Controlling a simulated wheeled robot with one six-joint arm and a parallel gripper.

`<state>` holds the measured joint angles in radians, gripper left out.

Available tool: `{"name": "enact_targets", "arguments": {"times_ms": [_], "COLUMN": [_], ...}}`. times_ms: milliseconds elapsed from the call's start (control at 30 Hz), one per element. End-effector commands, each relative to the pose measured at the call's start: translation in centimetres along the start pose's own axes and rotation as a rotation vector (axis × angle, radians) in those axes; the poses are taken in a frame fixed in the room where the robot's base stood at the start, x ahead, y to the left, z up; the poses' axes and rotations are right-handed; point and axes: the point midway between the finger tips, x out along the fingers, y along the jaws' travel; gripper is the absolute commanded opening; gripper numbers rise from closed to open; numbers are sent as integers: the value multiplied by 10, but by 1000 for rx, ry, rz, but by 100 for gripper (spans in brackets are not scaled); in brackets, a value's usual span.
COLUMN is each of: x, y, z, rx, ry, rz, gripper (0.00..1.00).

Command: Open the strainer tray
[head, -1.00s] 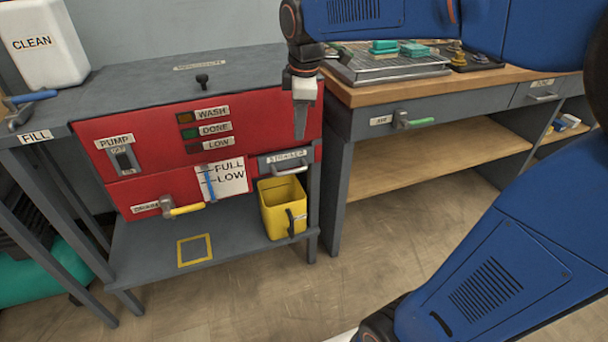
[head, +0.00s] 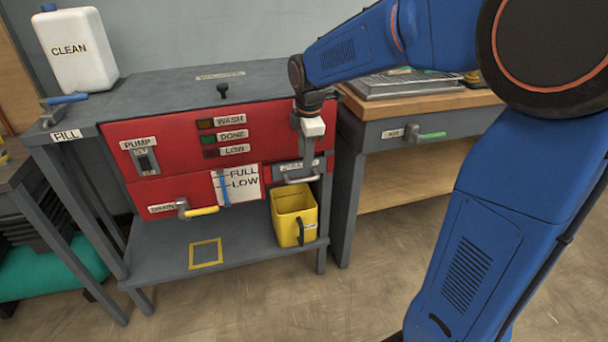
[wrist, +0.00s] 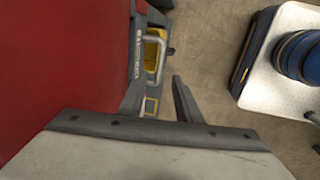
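The strainer tray (head: 284,170) is a grey drawer front with a pale bar handle, at the right end of the red washer front in the head view. Its front looks flush with the washer. My gripper (head: 308,155) points down in front of the tray and partly hides its label. In the wrist view my gripper (wrist: 158,82) has its two fingers apart with nothing between them. The tray's handle (wrist: 160,42) shows just beyond the fingertips, roughly in line with the gap. I see no contact with the handle.
A yellow bucket (head: 292,213) stands on the lower shelf under the tray. The drain valve (head: 195,211) with a yellow lever is to the left. The floor in front is clear.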

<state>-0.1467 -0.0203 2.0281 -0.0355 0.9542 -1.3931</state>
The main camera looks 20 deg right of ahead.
Motion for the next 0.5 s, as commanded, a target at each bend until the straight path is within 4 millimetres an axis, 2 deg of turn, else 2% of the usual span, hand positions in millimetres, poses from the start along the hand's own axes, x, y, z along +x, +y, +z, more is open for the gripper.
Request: {"name": "enact_targets", "arguments": {"times_ms": [300, 500], "x": [56, 78], "y": [0, 0], "z": [0, 0], "rx": [1, 1], "ry": [0, 0], "rz": [-3, -2], "gripper": [31, 31]}}
